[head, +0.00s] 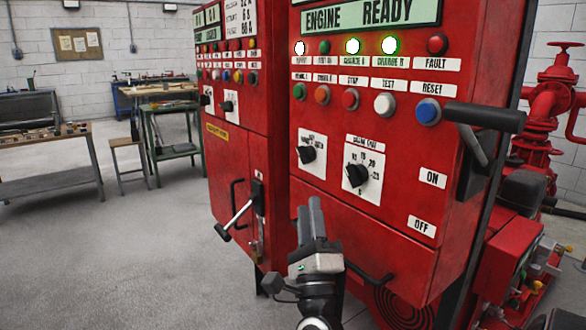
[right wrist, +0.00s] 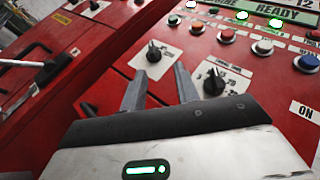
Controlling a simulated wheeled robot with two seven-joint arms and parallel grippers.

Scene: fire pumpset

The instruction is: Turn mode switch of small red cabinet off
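Two red cabinets stand side by side, the nearer one (head: 345,210) on the right and the farther one (head: 235,150) on the left. The nearer cabinet has a black rotary switch (head: 306,154) on a white label plate and a second black rotary switch (head: 356,175) on a numbered plate. In the right wrist view these are the left knob (right wrist: 153,52) and right knob (right wrist: 213,83). My right gripper (head: 310,205) is open and empty, below the left knob and apart from it. Its fingers (right wrist: 160,72) point toward that knob's plate. My left gripper is out of view.
A black-handled lever (head: 484,116) juts from the nearer cabinet's right side. Another lever (head: 237,217) sticks out of the farther cabinet. A black door handle (head: 368,274) is near my right gripper. Worktables (head: 45,140) stand at the left; the floor between is clear.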

